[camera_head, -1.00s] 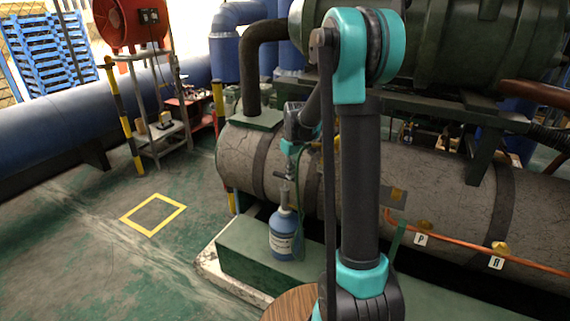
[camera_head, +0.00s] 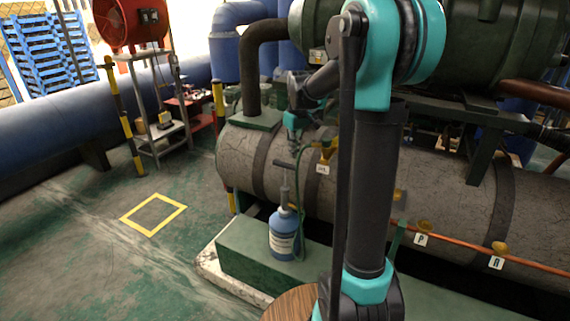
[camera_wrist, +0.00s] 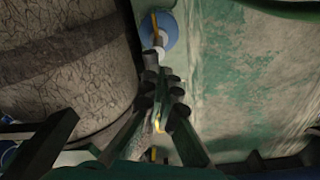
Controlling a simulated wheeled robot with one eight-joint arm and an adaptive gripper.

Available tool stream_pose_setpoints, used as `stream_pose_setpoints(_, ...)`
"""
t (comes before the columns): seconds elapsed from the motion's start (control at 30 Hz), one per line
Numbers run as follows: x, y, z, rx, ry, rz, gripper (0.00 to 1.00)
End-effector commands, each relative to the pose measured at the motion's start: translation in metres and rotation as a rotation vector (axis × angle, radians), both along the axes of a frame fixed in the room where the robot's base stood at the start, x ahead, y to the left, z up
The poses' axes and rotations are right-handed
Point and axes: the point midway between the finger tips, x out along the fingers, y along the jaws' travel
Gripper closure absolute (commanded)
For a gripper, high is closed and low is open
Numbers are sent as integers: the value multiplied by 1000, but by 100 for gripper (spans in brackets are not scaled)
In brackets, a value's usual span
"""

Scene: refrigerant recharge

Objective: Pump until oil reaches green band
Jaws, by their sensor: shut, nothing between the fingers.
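The oil pump is a blue bottle (camera_head: 284,236) with a pale label, standing upright on the green plinth. A thin rod rises from it to a dark T-handle (camera_head: 284,164). My gripper (camera_head: 293,150) is just above the handle, pointing down, shut and empty. In the wrist view my gripper's fingers (camera_wrist: 164,78) are together, and part of the blue bottle (camera_wrist: 170,32) shows beyond them. A green hose runs from the pump to a yellow fitting (camera_head: 328,150) with a small white label. I cannot make out an oil level or green band.
The large grey cylinder (camera_head: 440,185) stands close behind the pump. An orange pipe (camera_head: 460,244) with tags P and R runs along it at right. A wooden round top (camera_head: 292,304) is at the front. The floor around the yellow square (camera_head: 153,214) is clear.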

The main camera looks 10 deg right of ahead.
Motion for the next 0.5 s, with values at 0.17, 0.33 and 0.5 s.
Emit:
stream_pose_setpoints(0.17,-2,-1,16,0,0,0,100)
stream_pose_setpoints(0.33,-2,-1,19,0,0,0,100)
stream_pose_setpoints(0.5,-2,-1,19,0,0,0,100)
